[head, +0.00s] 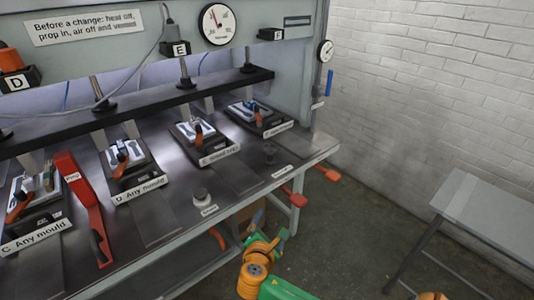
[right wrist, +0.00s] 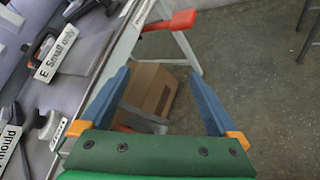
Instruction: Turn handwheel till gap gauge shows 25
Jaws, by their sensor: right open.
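A large round white dial (head: 218,23) with a red needle hangs on the upper panel. A smaller round dial (head: 325,51) sits on the post at the right; its numbers are too small to read. I cannot pick out a handwheel in either view. My right gripper (head: 269,226) is low in front of the bench's front edge, beside a bench leg. In the right wrist view its two blue fingers (right wrist: 158,77) are spread wide with nothing between them touching. My left gripper is not in view.
A cardboard box (right wrist: 150,88) is under the bench. Several labelled mould stations line the bench. A grey table (head: 490,215) stands at right; floor between is clear.

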